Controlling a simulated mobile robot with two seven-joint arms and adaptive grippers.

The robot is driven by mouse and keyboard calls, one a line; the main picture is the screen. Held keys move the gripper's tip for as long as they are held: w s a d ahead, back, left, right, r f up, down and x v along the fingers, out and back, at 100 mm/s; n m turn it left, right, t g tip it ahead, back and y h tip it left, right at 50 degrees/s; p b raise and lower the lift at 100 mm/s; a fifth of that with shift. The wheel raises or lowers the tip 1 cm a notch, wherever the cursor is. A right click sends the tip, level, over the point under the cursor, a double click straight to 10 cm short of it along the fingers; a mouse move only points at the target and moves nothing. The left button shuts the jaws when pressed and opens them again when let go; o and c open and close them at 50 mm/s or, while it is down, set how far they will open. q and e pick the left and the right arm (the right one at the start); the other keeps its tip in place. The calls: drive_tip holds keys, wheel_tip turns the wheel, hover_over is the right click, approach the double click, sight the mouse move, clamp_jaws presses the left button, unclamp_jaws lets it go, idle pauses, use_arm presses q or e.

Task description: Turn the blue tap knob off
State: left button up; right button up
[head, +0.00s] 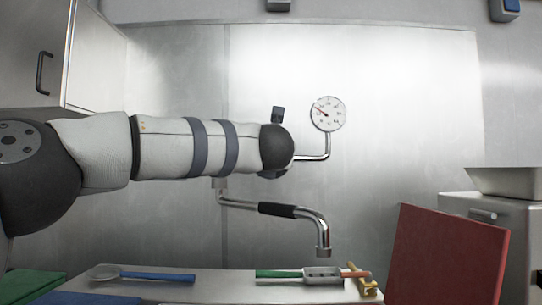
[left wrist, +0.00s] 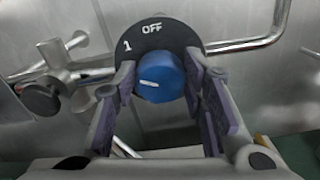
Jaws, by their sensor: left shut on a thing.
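The blue tap knob (left wrist: 166,68) is in the middle of the left wrist view, in front of a dark round plate (left wrist: 130,45) marked OFF at the top and 1 at the left. The white line on the knob points left, below the 1. My left gripper (left wrist: 160,80) has its fingers on either side of the knob and is shut on it. In the head view, my left arm reaches across from the left and hides the knob and the fingers. My right gripper is in neither view.
A pressure gauge (head: 328,113) on a bent pipe is just right of my left wrist. A spout (head: 312,223) hangs below. A counter (head: 240,288) holds a blue-handled spoon (head: 150,275) and other utensils. A red board (head: 448,256) stands at right.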

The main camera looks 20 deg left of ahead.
use_arm(q)
drive_tip(key=m, duration=0.8)
drive_tip(key=m+p, duration=0.1)
drive_tip(key=m, duration=0.3)
drive_tip(key=shift+w+d+f+m, duration=0.15)
drive_tip(key=shift+f+m, duration=0.1)
drive_tip(key=shift+m, duration=0.15)
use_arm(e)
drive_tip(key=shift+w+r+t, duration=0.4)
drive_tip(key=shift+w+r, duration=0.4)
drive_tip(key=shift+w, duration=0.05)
use_arm(q)
drive_tip(key=o, duration=1.2)
drive_tip(key=shift+c, duration=0.2)
drive_tip(key=v, duration=1.2)
